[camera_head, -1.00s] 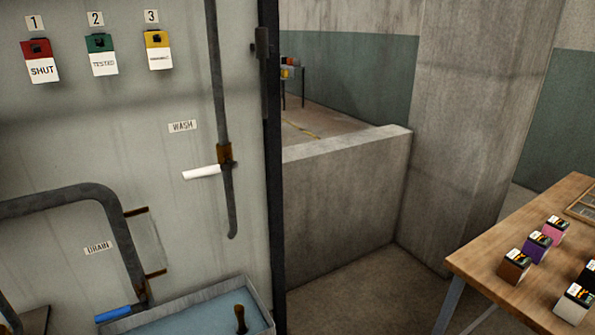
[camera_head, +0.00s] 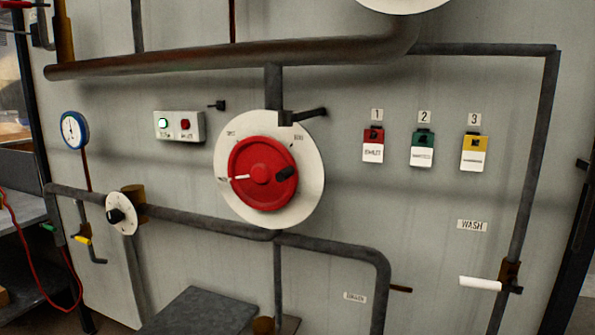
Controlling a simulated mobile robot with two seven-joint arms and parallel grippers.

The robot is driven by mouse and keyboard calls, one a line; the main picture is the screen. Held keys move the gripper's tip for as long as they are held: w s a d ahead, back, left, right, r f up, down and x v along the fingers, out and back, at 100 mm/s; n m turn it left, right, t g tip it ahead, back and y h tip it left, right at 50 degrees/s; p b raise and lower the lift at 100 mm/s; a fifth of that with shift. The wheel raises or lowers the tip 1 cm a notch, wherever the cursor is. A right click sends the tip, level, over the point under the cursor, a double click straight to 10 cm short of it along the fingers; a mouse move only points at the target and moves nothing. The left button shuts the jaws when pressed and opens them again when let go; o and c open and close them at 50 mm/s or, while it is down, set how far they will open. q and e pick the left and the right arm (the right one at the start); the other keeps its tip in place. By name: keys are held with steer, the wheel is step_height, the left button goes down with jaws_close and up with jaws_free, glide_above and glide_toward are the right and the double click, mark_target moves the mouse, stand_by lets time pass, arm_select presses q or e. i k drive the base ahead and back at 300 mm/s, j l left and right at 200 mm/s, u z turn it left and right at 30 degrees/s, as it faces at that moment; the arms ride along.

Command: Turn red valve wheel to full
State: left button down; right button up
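The red valve wheel (camera_head: 262,190) is mounted on a round white dial plate (camera_head: 308,190) in the middle of the grey wall panel. A white pointer mark on the wheel points left, toward a small label at the plate's left edge. A dark knob sits on the wheel's right side. Small labels also show at the plate's upper left and upper right, too small to read surely. A black lever (camera_head: 309,114) sticks out to the right at the plate's top. Neither of my grippers is in view.
A pressure gauge (camera_head: 74,130) and a switch box (camera_head: 180,126) with green and red lights are left of the wheel. A small white dial (camera_head: 121,214) sits on the lower pipe. Tags (camera_head: 373,151) hang at right. A grey slab (camera_head: 198,312) stands below.

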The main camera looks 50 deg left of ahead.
mark_target(263, 174)
steer(key=u, duration=1.6)
steer(key=j+z, duration=0.15)
steer(key=z, duration=0.25)
steer(key=i+j+z, duration=0.1)
steer(key=z, duration=0.25)
steer(key=i+j+z, duration=0.1)
steer(key=j+z, duration=0.3)
steer(key=j, duration=0.55)
